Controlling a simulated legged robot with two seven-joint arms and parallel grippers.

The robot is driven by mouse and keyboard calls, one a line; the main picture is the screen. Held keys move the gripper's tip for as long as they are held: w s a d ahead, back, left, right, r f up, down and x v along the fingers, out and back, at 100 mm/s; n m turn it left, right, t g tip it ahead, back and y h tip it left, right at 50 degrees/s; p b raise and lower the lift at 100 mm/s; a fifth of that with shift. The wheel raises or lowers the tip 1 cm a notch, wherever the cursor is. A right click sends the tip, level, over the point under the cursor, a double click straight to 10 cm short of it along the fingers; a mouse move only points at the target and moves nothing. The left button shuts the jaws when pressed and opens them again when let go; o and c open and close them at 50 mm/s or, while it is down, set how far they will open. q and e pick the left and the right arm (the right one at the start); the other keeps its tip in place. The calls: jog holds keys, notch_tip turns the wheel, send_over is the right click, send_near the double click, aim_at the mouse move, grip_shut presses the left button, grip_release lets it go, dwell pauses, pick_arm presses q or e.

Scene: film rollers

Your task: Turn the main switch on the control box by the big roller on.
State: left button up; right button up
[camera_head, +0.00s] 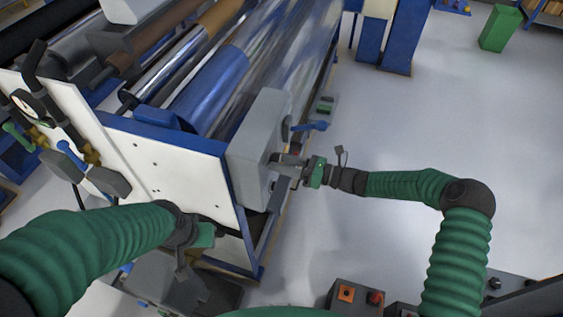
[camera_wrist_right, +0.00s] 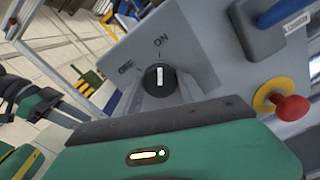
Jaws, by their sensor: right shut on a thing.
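The grey control box (camera_head: 258,137) is fixed at the corner of the big roller machine in the head view. In the right wrist view its face (camera_wrist_right: 205,40) carries OFF and ON labels and the black main switch knob (camera_wrist_right: 159,78). The knob's white mark stands upright in the picture, roughly toward ON. My right gripper (camera_head: 285,160) is at the box face, its grey fingers on both sides of the knob in the right wrist view (camera_wrist_right: 165,92), shut on it. My left gripper (camera_head: 195,240) is low by the machine's white end panel; its fingers are not clear.
A red button on a yellow base (camera_wrist_right: 287,105) and a blue handle (camera_wrist_right: 281,13) sit beside the knob. The big roller (camera_head: 213,88) runs back behind the box. A panel with buttons (camera_head: 357,297) is at the bottom. Open floor (camera_head: 440,120) lies to the right.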

jog(key=shift+w+r, duration=0.15)
jog(key=shift+r, duration=0.1)
jog(key=o, duration=1.1)
jog(key=shift+o, duration=1.3)
jog(key=shift+f, duration=0.25)
jog(key=b+v, duration=0.5)
jog(key=v, duration=1.2)
jog(key=shift+b, duration=0.4)
jog(key=shift+w+a+f, duration=0.1)
